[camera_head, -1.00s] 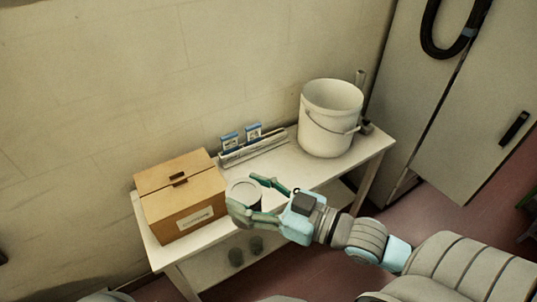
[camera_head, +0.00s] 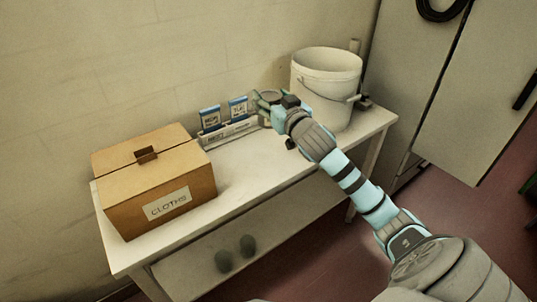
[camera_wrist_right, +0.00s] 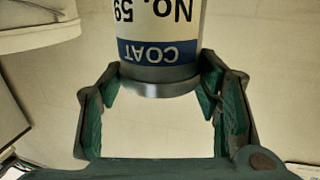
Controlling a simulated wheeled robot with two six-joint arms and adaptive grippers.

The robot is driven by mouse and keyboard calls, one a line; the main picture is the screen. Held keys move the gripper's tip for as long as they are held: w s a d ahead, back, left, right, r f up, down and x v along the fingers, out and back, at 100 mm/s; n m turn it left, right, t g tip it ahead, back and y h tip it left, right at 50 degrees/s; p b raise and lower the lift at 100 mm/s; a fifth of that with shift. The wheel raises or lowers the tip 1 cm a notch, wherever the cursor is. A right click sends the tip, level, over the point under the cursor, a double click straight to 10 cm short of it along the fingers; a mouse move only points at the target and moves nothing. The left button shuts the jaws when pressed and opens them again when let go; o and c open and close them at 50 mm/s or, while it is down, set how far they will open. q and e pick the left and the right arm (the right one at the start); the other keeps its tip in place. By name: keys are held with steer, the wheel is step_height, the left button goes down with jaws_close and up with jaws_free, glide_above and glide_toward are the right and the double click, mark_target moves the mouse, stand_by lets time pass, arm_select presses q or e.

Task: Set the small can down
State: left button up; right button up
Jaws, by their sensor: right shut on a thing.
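The small can (camera_head: 272,95) shows only in part in the head view, with its grey end up, in my right gripper near the back of the white table (camera_head: 262,190). In the right wrist view the can (camera_wrist_right: 160,30) has a white body, a grey rim and a blue band reading COAT, upside down in the picture, with "No. 59" beside it. My right gripper (camera_head: 266,102) is shut on it, with green-padded fingers on both sides. I cannot tell whether the can touches the table. My left gripper is out of view.
A white bucket (camera_head: 325,92) stands just right of the gripper. A holder (camera_head: 230,133) with two blue-and-white cards (camera_head: 238,108) is just left of it. A cardboard box marked CLOTHS (camera_head: 150,185) fills the table's left end. The table's front middle is clear.

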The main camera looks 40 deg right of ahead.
steer(key=f+b, duration=0.1)
steer(key=f, duration=0.4)
steer(key=f+b, duration=0.2)
steer(key=f, duration=0.4)
steer(key=f+b, duration=0.2)
steer(key=f, duration=0.3)
steer(key=shift+s+a+f, duration=0.1)
steer(key=shift+s+f, duration=0.2)
steer(key=shift+f, duration=0.05)
steer(key=shift+r, duration=0.1)
steer(key=o, duration=1.3)
steer(key=shift+o, duration=0.6)
